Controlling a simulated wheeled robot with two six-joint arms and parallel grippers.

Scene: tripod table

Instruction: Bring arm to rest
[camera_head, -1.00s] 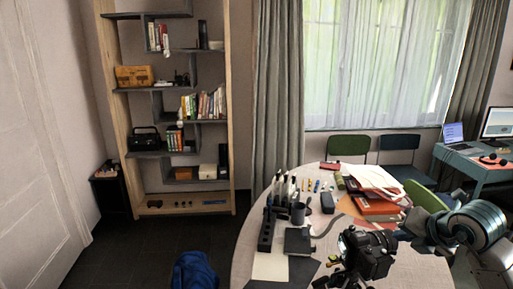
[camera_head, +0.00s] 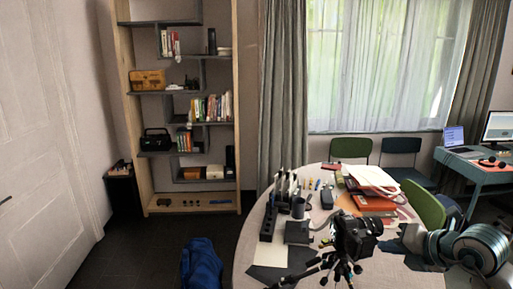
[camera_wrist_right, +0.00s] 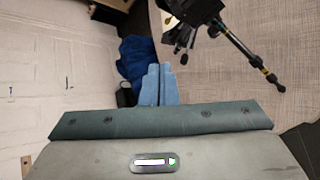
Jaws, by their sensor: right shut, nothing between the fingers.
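My right arm comes in from the right over the table's right edge in the head view, with its gripper (camera_head: 388,246) pointing left beside the camera. In the right wrist view the two blue fingers (camera_wrist_right: 160,75) lie together, shut and empty. A black camera on a tripod (camera_head: 356,238) stands at the front of the round table (camera_head: 400,273); part of the tripod (camera_wrist_right: 235,35) also shows in the wrist view. A small gap appears between the gripper and the camera, but the distance is hard to tell. My left gripper is not in view.
Books and papers (camera_head: 372,180), a pen holder (camera_head: 268,225), a mug (camera_head: 298,208) and a dark box (camera_head: 297,232) crowd the table. A blue backpack (camera_head: 200,264) lies on the floor. Green chairs (camera_head: 425,205) and a desk (camera_head: 478,178) stand behind.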

